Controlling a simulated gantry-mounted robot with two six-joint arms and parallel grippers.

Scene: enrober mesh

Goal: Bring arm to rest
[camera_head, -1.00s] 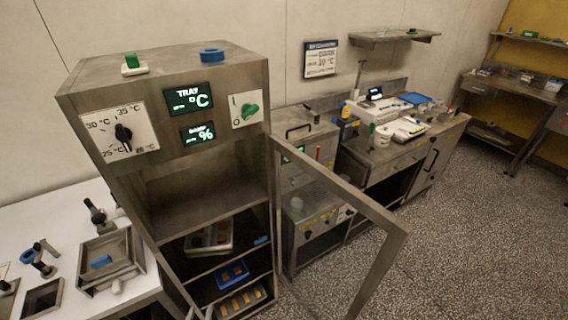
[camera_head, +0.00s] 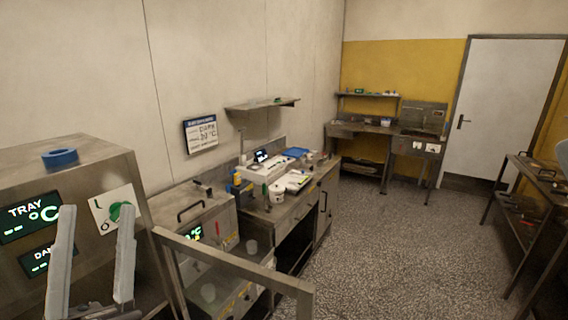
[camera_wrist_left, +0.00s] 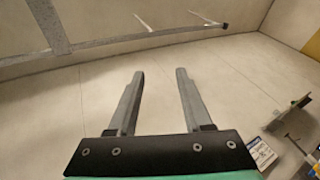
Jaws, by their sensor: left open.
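My left gripper (camera_head: 96,212) stands at the lower left of the head view with its two grey fingers pointing up. It is open, with nothing between the fingers. It shows in front of the steel cabinet (camera_head: 95,165) with the TRAY display, and I cannot tell how far apart they are. In the left wrist view the same gripper (camera_wrist_left: 160,72) has its fingers spread and empty, with a bare wall behind them. My right gripper is not in view.
The cabinet's open door frame (camera_head: 235,262) juts out right of my left gripper. A steel counter (camera_head: 290,222) with several items stands along the wall, under a wall shelf (camera_head: 262,104). The speckled floor (camera_head: 400,250) is clear.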

